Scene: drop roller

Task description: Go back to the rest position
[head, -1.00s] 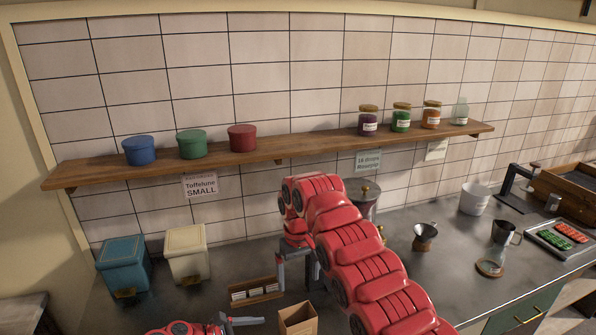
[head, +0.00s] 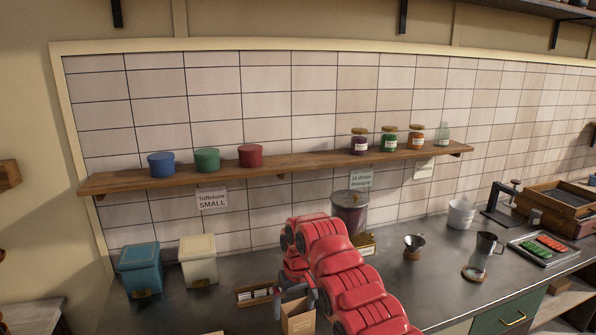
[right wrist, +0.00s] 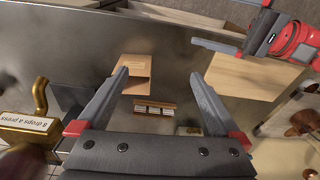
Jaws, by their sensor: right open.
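My right gripper (head: 297,297) is at the end of my red arm, above the counter near an open cardboard box (head: 298,320). In the right wrist view, its two grey fingers (right wrist: 160,80) are wide apart with nothing between them. Below them show the cardboard box (right wrist: 137,72) and a small wooden holder with white cards (right wrist: 155,106). My left gripper (right wrist: 228,27) shows only at the top right of the right wrist view, with one finger clear and its jaws apart and empty. It is outside the head view.
A blue bin (head: 140,270) and a cream bin (head: 198,262) stand at the left. A glass-bodied dispenser (head: 350,212) is behind my right arm. A shelf (head: 290,173) with tubs and jars runs above. A dripper (head: 413,245), jug (head: 487,250) and tray (head: 543,262) are at the right.

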